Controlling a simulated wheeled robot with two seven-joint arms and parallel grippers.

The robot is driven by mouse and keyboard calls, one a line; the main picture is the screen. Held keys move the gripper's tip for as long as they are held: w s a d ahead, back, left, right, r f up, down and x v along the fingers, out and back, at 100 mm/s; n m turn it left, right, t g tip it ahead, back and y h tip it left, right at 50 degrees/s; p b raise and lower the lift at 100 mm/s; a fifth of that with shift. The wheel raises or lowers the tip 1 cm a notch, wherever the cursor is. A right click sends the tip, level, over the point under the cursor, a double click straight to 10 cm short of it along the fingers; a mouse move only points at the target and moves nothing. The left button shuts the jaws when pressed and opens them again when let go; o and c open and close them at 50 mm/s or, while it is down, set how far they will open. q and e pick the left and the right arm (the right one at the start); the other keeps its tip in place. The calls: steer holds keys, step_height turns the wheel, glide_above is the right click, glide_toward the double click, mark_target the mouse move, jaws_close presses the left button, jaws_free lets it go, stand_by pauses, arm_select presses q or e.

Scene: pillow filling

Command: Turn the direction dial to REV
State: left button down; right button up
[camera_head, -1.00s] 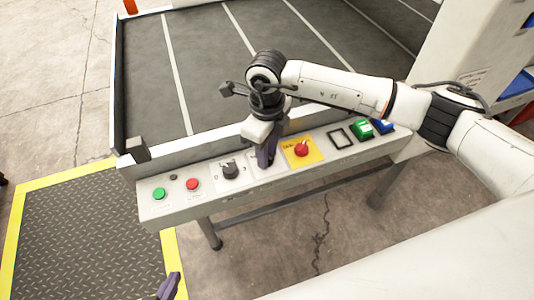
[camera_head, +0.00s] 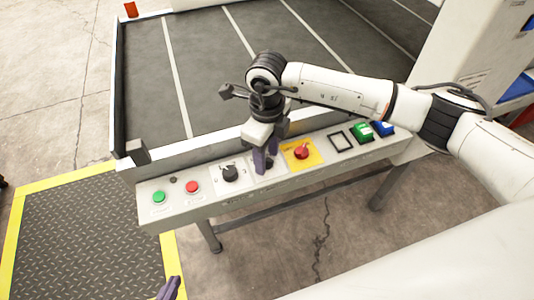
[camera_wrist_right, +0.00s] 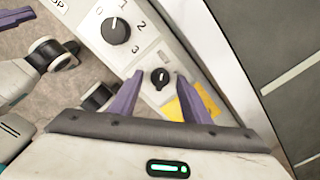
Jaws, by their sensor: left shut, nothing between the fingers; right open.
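The direction dial appears to be the small black knob (camera_wrist_right: 160,77) with a white mark, on a white plate in the right wrist view. Its labels are too small to read, so its setting is unclear. My right gripper (camera_head: 267,161) is over the control panel (camera_head: 212,201), pointing down, with its purple fingers apart. In the wrist view the fingertips stand on either side of the small knob; I cannot tell whether they touch it. In the head view the fingers mostly hide this knob. My left gripper (camera_head: 169,289) shows only as a shut purple tip at the bottom edge.
A larger black dial (camera_head: 230,173) numbered 0 to 3 is left of my right gripper. Green (camera_head: 159,197) and red (camera_head: 192,187) buttons are farther left. A red switch on a yellow plate (camera_head: 316,158) is close on the right. The conveyor bed (camera_head: 210,70) lies behind.

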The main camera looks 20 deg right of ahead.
mark_target(267, 159)
step_height(267, 159, up, 10)
stand_by(0.4)
steer(key=shift+r, duration=0.1)
